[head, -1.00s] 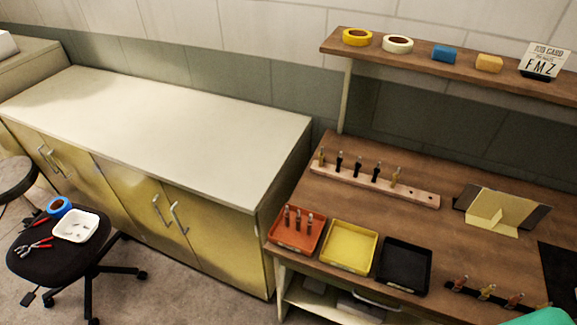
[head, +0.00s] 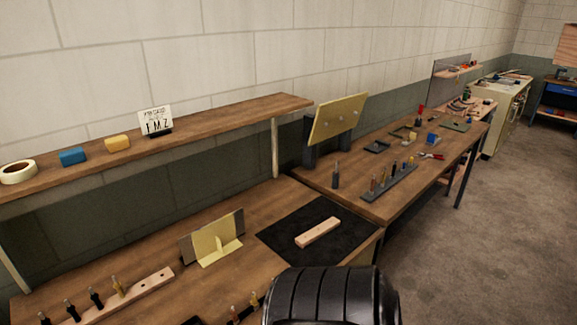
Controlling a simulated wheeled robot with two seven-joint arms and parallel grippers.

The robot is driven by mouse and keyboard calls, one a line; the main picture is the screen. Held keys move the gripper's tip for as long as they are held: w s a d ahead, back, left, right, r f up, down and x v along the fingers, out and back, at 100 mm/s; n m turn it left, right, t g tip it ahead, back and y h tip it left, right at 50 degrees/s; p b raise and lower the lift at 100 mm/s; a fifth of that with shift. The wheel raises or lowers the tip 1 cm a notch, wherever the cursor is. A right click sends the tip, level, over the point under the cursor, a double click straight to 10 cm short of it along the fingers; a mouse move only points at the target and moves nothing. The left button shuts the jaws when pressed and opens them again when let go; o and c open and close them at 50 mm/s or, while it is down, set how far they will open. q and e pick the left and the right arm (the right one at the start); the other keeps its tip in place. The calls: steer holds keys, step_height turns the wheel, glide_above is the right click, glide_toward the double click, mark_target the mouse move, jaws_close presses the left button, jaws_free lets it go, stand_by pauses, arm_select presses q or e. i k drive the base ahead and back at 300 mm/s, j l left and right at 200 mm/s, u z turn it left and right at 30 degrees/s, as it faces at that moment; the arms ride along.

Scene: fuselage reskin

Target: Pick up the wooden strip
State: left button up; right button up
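A short pale wooden strip (head: 318,232) lies flat on a black mat (head: 275,236) at the right end of the near bench. It lies at a slant, with bare mat around it. A longer wooden strip (head: 152,284) with holes is at the lower left of the view, with several pin-like fasteners standing in it; its left end is partly cut off. Neither of my grippers shows in the head view. A dark ribbed part, probably of my arm, rises at the bottom centre, just in front of the mat.
A yellow angled piece (head: 216,240) stands left of the mat. A wall shelf (head: 215,120) holds tape, two blocks and a card. The adjoining bench (head: 385,208) has an upright yellow panel (head: 338,118), a dark fastener rack (head: 390,184) and small tools. Open floor lies at right.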

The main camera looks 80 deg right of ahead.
mark_target(308, 237)
steer(key=z, duration=2.65)
